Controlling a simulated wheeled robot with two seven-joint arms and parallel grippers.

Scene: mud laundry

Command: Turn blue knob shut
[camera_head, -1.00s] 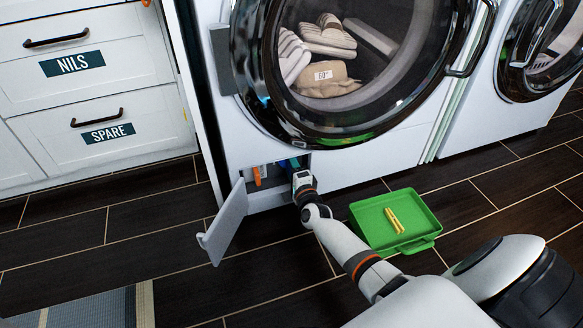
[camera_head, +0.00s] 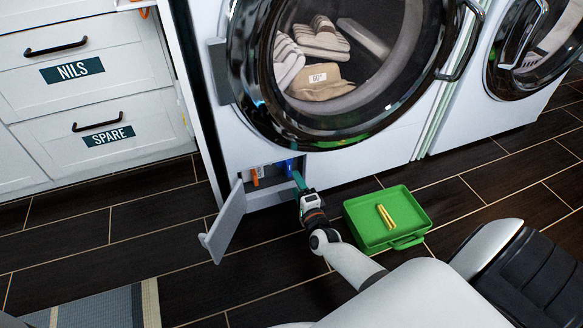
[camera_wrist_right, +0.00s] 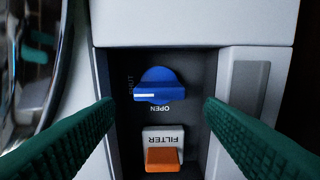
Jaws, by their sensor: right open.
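The blue knob (camera_head: 290,167) sits in the open recess low on the front of the near washing machine. In the right wrist view the blue knob (camera_wrist_right: 160,84) has its bar lying level, with the white mark at its left end, beside the SHUT lettering. The OPEN lettering (camera_wrist_right: 160,108) is below the knob, upside down. My right gripper (camera_head: 297,180) is in front of the recess. In the wrist view its two green fingers (camera_wrist_right: 160,104) are wide apart on either side of the knob, empty and not touching it. My left gripper is out of view.
An orange filter piece (camera_wrist_right: 162,160) with a FILTER label is beside the knob; it also shows in the head view (camera_head: 255,177). The open flap (camera_head: 226,222) sticks out left of the recess. A green tray (camera_head: 360,222) holding a yellow peg (camera_head: 386,218) lies right of my arm.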

